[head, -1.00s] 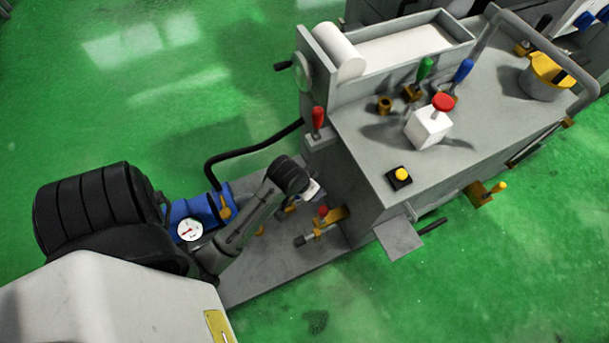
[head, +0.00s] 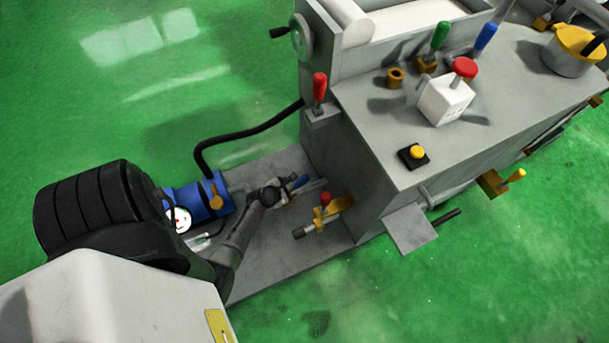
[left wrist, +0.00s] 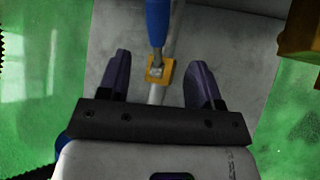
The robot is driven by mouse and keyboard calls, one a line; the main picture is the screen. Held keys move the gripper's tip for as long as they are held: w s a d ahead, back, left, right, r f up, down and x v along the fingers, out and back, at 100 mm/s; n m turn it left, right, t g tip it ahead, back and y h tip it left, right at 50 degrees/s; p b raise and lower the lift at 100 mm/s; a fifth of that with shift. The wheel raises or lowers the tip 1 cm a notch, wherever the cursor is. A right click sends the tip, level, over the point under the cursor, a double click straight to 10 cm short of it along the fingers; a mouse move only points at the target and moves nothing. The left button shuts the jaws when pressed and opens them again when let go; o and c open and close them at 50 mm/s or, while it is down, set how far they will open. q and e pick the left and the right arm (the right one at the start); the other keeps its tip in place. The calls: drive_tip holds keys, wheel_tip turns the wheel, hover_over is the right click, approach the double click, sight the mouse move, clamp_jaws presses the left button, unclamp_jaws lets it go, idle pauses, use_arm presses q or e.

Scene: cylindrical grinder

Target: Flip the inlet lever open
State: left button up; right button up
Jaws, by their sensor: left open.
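A lever with a blue handle (head: 298,183) stands on the low grey base plate, next to the machine's side; it appears to be the inlet lever. In the left wrist view its blue handle (left wrist: 158,22) runs from the top edge down to a small brass-yellow valve body (left wrist: 160,70) on a thin pale pipe. My left gripper (head: 284,192) is at the lever. Its two dark fingers (left wrist: 159,70) are open, one on each side of the valve, with visible gaps and no contact seen. The top of the handle is cut off. My right gripper is not in view.
A brass valve with a red knob (head: 325,199) sits close to the right of my gripper. A blue cylinder (head: 190,201) with a gauge and a black hose (head: 240,138) are at left. A red-handled lever (head: 319,88) stands above. Green floor is clear at front.

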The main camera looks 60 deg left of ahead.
sight(300, 182)
use_arm(q)
drive_tip(key=w+a+f+b, duration=0.1)
drive_tip(key=w+f+b, duration=0.1)
drive_tip(key=f+b, duration=0.1)
drive_tip(key=w+a+f+n+b, duration=0.1)
drive_tip(key=w+f+b, duration=0.1)
drive_tip(key=w+b, duration=0.1)
drive_tip(key=w+a+f+n+b, duration=0.1)
drive_tip(key=w+f+b, duration=0.1)
drive_tip(key=w+f, duration=0.1)
drive_tip(key=shift+a+f+b, duration=0.15)
drive_tip(key=shift+f+b, duration=0.15)
drive_tip(key=shift+b, duration=0.1)
drive_tip(key=shift+w+a+f+b, duration=0.2)
drive_tip(key=shift+w+f+b, duration=0.2)
drive_tip(key=shift+w+b, duration=0.15)
drive_tip(key=shift+c, duration=0.2)
clamp_jaws()
